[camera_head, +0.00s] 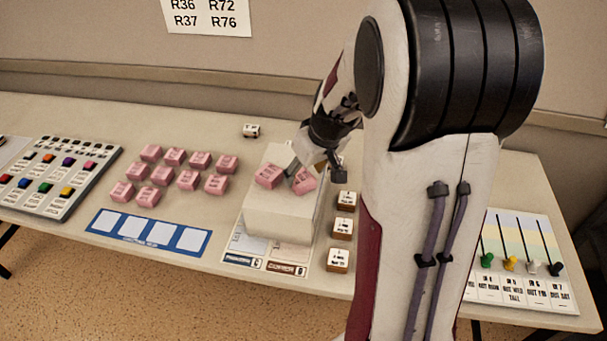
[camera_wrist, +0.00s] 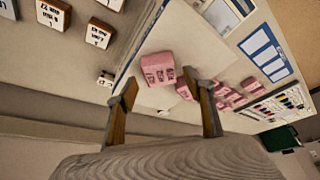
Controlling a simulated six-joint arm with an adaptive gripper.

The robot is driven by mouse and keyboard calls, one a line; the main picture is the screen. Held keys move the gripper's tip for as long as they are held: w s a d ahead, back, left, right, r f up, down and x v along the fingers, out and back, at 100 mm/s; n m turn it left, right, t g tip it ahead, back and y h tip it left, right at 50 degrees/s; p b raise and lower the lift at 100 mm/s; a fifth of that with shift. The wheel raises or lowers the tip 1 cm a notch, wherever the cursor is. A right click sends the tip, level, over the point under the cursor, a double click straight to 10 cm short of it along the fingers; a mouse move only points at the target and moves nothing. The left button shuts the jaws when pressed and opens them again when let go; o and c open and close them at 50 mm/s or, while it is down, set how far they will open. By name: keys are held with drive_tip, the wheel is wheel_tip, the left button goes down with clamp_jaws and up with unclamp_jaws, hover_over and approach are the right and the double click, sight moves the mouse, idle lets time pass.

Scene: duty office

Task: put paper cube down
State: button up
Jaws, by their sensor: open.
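A large white block (camera_head: 282,222), which looks like the paper cube, stands on the table left of my arm. Two pink blocks rest on its top: one at the left (camera_head: 268,175) and one at the right (camera_head: 304,181). My gripper (camera_head: 315,170) is over the right end of the white block, by the right pink block. In the wrist view, my gripper (camera_wrist: 168,92) has its fingers spread apart. A pink block with dark print (camera_wrist: 160,69) shows just beyond and between the fingertips. I cannot tell whether a finger touches it. The white block's far side is hidden.
Several pink blocks (camera_head: 174,157) stand in rows at the left, behind a blue-framed card (camera_head: 150,233). White-topped wooden blocks (camera_head: 342,229) stand right of the white block. A small white block (camera_head: 251,130) stands behind. A slider board (camera_head: 520,260) is at the right.

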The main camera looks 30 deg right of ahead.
drive_tip(key=v, duration=0.9)
drive_tip(key=shift+r, duration=0.2)
drive_tip(key=shift+s, duration=0.1)
drive_tip(key=s+a+r, duration=0.2)
drive_tip(key=s+a, duration=0.7)
drive_tip(key=s+a+r+t, duration=0.1)
drive_tip(key=s+a+r, duration=0.1)
drive_tip(key=s+a, duration=0.7)
drive_tip(key=shift+o, duration=0.6)
drive_tip(key=shift+r, duration=0.15)
